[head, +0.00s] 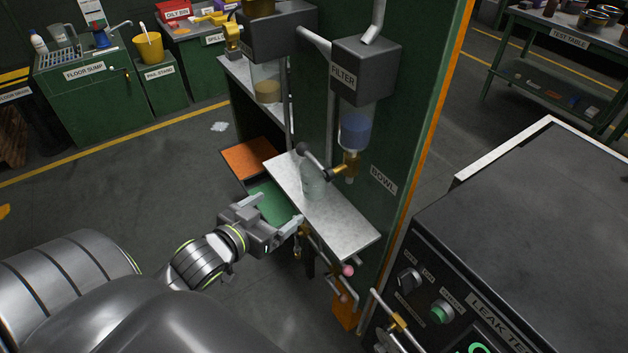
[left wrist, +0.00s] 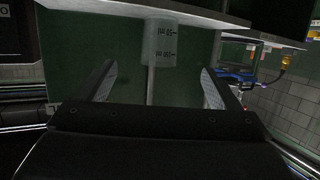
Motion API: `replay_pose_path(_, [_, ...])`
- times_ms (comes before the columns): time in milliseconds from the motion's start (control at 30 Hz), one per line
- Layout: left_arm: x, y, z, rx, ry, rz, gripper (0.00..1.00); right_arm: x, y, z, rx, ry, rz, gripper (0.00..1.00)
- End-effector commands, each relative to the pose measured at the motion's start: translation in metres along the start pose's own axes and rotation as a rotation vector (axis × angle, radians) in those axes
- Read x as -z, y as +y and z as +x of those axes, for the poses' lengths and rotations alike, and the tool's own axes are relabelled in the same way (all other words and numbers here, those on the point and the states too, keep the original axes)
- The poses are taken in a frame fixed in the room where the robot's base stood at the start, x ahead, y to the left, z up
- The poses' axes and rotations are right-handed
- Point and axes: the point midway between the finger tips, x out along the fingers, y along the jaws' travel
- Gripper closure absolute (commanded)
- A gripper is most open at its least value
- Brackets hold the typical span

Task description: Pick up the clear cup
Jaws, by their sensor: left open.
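The clear cup (head: 313,183) stands upright on the pale metal shelf (head: 340,222) under the filter's bowl and brass drain valve. It is see-through and faint in the head view. In the left wrist view, which appears upside down, the cup (left wrist: 161,45) shows volume marks and lies between the lines of the two fingers, beyond their tips. My left gripper (head: 278,211) is open and empty at the near-left edge of the shelf, a short way from the cup. Its fingers also show in the left wrist view (left wrist: 156,85). My right gripper is not in view.
The filter (head: 366,70) with its blue-filled bowl (head: 356,130) hangs just above the cup, and a dark-knobbed lever (head: 303,149) is close by. An orange tray (head: 248,157) and a green surface lie left of the shelf. The leak tester (head: 530,240) stands at right.

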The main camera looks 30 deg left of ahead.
Motion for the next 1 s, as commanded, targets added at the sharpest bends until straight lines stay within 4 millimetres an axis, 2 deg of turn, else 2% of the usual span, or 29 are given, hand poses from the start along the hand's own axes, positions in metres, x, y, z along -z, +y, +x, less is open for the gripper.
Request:
replay_pose_path(300, [0.001,0.001,0.061,-0.001,0.003,-0.002,0.14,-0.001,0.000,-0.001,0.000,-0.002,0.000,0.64])
replay_pose_path(500, [0.001,0.000,0.094,0.000,0.001,-0.001,0.14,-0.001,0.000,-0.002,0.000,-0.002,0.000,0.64])
replay_pose_path(767, [0.000,0.000,0.110,0.000,0.000,-0.001,0.14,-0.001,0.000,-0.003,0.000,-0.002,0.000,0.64])
replay_pose_path(1000, [0.002,0.000,0.140,0.000,0.000,-0.001,0.14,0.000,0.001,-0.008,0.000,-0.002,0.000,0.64])
